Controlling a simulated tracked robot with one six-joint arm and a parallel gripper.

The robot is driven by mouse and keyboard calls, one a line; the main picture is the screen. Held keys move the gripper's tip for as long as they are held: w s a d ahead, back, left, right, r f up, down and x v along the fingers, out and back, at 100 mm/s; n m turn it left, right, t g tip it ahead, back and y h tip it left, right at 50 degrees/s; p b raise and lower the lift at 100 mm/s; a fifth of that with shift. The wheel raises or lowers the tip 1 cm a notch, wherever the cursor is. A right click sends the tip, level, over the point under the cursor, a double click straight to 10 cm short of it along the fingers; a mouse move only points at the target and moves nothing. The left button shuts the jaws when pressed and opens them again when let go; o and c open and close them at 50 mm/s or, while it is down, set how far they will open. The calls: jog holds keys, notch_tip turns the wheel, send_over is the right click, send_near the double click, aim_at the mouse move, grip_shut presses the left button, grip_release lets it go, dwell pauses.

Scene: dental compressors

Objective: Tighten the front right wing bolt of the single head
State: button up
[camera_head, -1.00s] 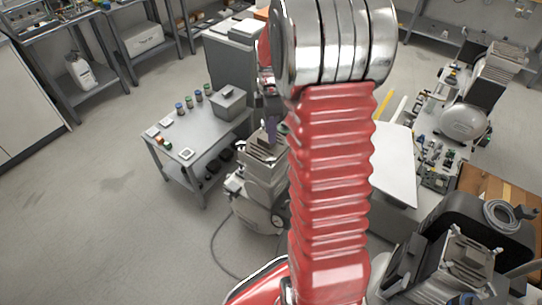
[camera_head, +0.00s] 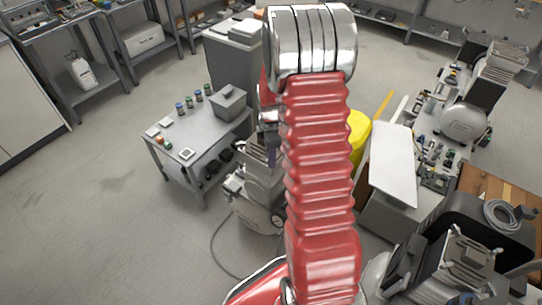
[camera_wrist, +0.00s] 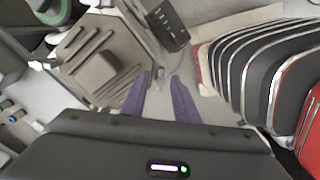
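The compressor with the single head (camera_head: 254,188) stands on the floor left of my arm in the head view, partly hidden by the arm. Its ribbed grey head (camera_wrist: 95,62) fills the upper left of the wrist view. My gripper (camera_wrist: 160,88) has two purple fingers, apart with a gap between them, beside the right edge of the head. One purple finger also shows in the head view, just above the compressor. A small pale piece (camera_wrist: 158,72) shows just beyond the fingertips, at the head's edge. I cannot tell whether it is the front right wing bolt.
A grey table (camera_head: 176,145) with small jars and a grey box (camera_head: 229,101) stands left of the compressor. A white-topped bench (camera_head: 393,165) and a yellow object (camera_head: 358,134) are right of my arm. Another compressor (camera_head: 465,122) stands farther right. Open floor lies at left.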

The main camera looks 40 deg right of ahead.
grip_shut()
dwell(0.3)
